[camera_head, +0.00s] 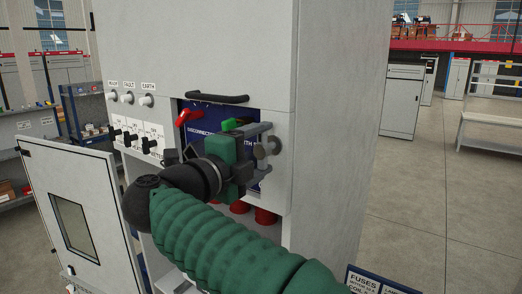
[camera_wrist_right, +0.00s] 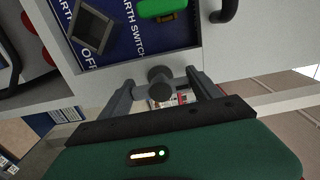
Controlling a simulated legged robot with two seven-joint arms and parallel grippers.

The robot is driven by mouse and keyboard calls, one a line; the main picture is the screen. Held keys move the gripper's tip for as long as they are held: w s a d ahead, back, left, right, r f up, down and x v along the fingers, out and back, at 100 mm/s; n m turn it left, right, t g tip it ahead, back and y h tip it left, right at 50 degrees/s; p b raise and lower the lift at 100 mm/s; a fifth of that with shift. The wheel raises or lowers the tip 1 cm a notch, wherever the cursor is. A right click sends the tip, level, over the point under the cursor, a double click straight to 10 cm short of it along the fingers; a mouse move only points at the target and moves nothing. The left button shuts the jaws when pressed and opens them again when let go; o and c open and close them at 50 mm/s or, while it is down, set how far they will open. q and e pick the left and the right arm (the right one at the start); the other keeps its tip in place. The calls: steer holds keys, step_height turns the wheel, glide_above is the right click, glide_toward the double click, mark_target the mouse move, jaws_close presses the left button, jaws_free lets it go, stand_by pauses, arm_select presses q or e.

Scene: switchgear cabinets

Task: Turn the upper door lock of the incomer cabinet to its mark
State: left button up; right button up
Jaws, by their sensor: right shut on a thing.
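The upper door lock is a dark round knob (camera_wrist_right: 160,80) on the pale front frame of the grey cabinet (camera_head: 345,90). In the head view the lock (camera_head: 274,145) shows just right of the blue disconnector panel. My right gripper (camera_head: 262,148) is at the lock; in the right wrist view its two fingers (camera_wrist_right: 162,88) stand on either side of the knob and are shut on it. The lock's mark cannot be made out. My left gripper is not in view.
The blue panel (camera_wrist_right: 125,20) beside the lock carries a square grey socket (camera_wrist_right: 92,27) and a green part (camera_wrist_right: 160,8). A red lever (camera_head: 188,116) and a black handle (camera_head: 217,98) are close by. A windowed door (camera_head: 100,225) stands open at left.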

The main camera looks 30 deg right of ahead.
steer(key=shift+f, duration=0.15)
steer(key=o, duration=1.2)
steer(key=shift+w, duration=0.1)
steer(key=shift+o, duration=0.9)
steer(key=shift+w, duration=0.2)
steer(key=b+v, duration=0.4)
steer(key=v, duration=1.3)
steer(key=shift+d+f, duration=0.1)
